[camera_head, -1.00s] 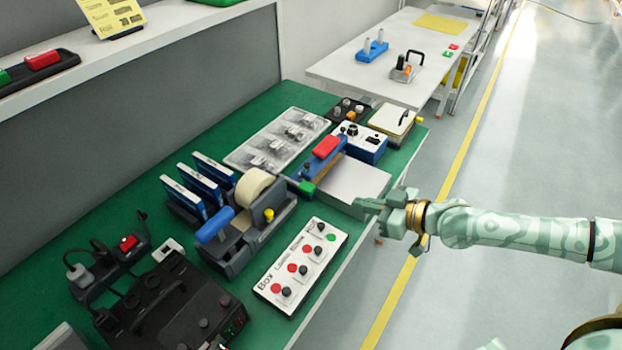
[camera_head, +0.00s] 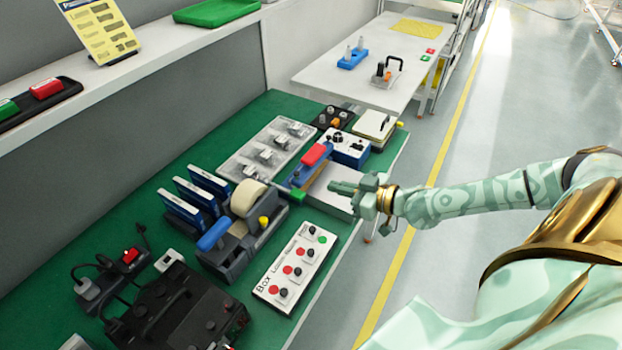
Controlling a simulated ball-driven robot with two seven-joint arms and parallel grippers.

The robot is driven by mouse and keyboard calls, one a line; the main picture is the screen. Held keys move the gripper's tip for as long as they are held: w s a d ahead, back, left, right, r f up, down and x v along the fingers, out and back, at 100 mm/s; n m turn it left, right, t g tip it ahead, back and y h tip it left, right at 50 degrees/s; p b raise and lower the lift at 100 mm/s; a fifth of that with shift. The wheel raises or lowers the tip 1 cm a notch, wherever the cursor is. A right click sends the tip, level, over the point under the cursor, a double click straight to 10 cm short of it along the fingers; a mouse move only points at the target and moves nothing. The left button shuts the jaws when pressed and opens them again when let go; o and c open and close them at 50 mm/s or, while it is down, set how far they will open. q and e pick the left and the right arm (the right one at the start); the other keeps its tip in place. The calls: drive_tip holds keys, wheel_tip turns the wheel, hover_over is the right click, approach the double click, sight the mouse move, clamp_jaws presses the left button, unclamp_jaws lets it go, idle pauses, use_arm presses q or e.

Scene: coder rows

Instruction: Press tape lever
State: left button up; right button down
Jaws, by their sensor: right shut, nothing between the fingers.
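The tape dispenser (camera_head: 236,247) is a dark grey body on the green bench, with a cream tape roll (camera_head: 247,197) on top. Its blue lever (camera_head: 214,234) sticks up at the front left. A yellow knob (camera_head: 264,221) is on its right side. My right gripper (camera_head: 338,188) comes in from the right, shut and empty. It is over the white plate (camera_head: 330,194) beside the blue device with a red block, to the right of the dispenser and apart from the lever. My left gripper is not in view.
A white panel with red and black buttons (camera_head: 296,267) lies right of the dispenser. Blue upright holders (camera_head: 192,203) stand behind it. A black case (camera_head: 180,310) is at the front. A shelf (camera_head: 150,68) runs along the back. A white table (camera_head: 370,75) stands beyond.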

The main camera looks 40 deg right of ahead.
drive_tip(key=b, duration=0.3)
approach(283, 188)
wheel_tip(283, 188, up, 4)
drive_tip(key=w, duration=0.2)
use_arm(q)
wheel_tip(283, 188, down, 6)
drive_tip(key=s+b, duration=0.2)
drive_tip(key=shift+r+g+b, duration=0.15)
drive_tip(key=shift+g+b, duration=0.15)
drive_tip(key=shift+b, duration=0.1)
use_arm(e)
drive_tip(key=shift+w+a+f, duration=0.1)
drive_tip(key=shift+a+f, duration=0.05)
drive_tip(key=shift+f, duration=0.8)
drive_tip(key=shift+w+a+f, duration=0.15)
drive_tip(key=shift+f, duration=0.75)
